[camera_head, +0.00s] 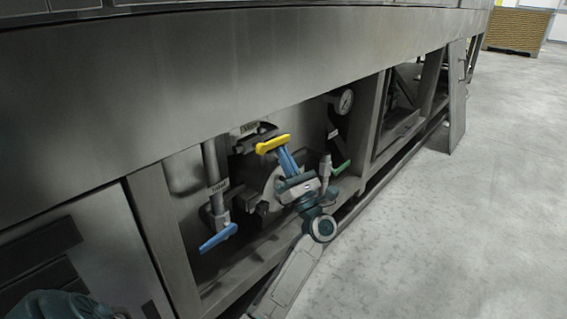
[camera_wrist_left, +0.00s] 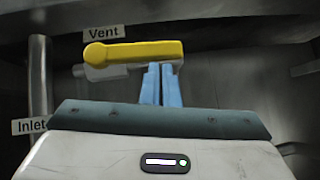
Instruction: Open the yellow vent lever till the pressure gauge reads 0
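The yellow vent lever (camera_head: 272,144) lies roughly level inside the open bay under the machine. It also spans the upper middle of the left wrist view (camera_wrist_left: 140,53), below a "Vent" label (camera_wrist_left: 104,33). My left gripper (camera_head: 285,153) is just below the lever, near its right part. Its two blue fingers (camera_wrist_left: 161,70) stand close together, with only a thin gap and nothing visible between them. Their tips meet the lever's lower edge in the picture; I cannot tell whether they touch it. The pressure gauge (camera_head: 344,102) has a white dial, too small to read. My right gripper is not in view.
A blue lever (camera_head: 218,238) hangs on the inlet pipe (camera_head: 213,175) at left. A green lever (camera_head: 341,168) is right of my gripper. Frame posts (camera_head: 367,125) and a low sill (camera_head: 240,271) border the bay. The floor (camera_head: 460,220) at right is clear.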

